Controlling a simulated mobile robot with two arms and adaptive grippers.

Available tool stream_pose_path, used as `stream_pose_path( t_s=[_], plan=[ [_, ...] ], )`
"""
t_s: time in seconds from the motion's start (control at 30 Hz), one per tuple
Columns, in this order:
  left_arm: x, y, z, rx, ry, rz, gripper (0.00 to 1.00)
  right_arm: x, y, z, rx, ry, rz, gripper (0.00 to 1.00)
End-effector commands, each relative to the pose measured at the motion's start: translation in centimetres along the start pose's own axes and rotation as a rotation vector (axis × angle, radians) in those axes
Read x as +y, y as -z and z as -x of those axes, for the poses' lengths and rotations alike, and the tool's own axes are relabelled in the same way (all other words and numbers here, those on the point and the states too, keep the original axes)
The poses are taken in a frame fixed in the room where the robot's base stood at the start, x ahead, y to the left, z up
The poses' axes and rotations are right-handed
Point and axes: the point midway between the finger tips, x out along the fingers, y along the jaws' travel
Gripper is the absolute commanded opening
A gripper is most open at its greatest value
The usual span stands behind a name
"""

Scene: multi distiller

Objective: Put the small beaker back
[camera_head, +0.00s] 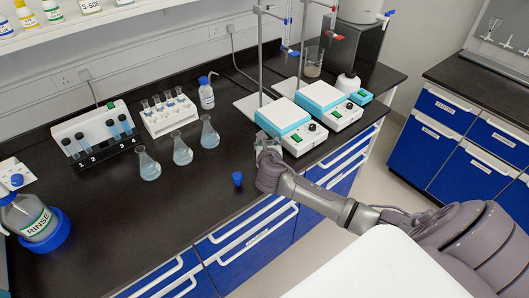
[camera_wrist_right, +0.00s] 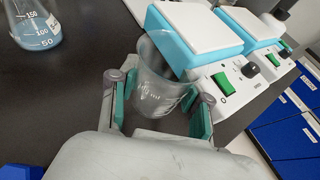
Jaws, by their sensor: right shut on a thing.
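The small beaker (camera_wrist_right: 160,80) is clear, empty glass with printed marks. It sits between the fingers of my right gripper (camera_wrist_right: 158,105) in the right wrist view, close beside the near turquoise-and-white stirrer. In the head view my right gripper (camera_head: 268,150) is at that stirrer's left front corner and largely hides the beaker. I cannot tell whether the beaker's base touches the bench. Another beaker (camera_head: 313,66) with some contents stands farther back, behind the stirrers. My left gripper is not in view.
Two stirrers (camera_head: 291,128) (camera_head: 330,104) stand with metal rods behind them. Several conical flasks (camera_head: 182,153) and a tube rack (camera_head: 168,115) are left of my gripper. A small blue item (camera_head: 237,178) lies near the front edge. The front middle of the black bench (camera_head: 150,220) is clear.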

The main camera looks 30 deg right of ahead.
Motion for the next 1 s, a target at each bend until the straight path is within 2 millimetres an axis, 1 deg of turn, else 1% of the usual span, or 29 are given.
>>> stream_pose_path(
  t_s=[0.03,0.17,0.3,0.4,0.5,0.8,0.83,0.97,1.0],
  plan=[
    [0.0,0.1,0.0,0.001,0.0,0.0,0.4,0.5,0.2,-0.3,0.001,0.0,-0.002,0.08],
    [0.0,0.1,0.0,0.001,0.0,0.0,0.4,1.0,0.7,-0.8,0.0,0.001,0.001,0.08],
    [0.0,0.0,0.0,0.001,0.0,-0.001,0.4,1.0,2.7,-1.5,0.004,0.001,0.003,0.08],
    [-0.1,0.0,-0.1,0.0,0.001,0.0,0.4,1.0,3.8,-2.0,0.002,0.001,0.002,0.08],
    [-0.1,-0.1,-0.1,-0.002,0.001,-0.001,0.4,1.0,4.2,-2.2,0.001,0.0,0.001,0.08],
    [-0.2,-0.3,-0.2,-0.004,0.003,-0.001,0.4,0.9,4.4,-2.3,0.001,0.0,0.001,0.08],
    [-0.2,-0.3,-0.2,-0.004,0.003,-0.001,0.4,0.9,4.4,-2.3,0.001,0.0,0.001,0.49],
    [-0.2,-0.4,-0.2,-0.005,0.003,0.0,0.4,0.9,4.4,-2.2,0.001,0.0,0.001,0.71],
    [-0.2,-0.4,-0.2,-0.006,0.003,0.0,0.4,0.9,4.3,-2.2,0.001,0.0,0.001,0.73]
  ],
)
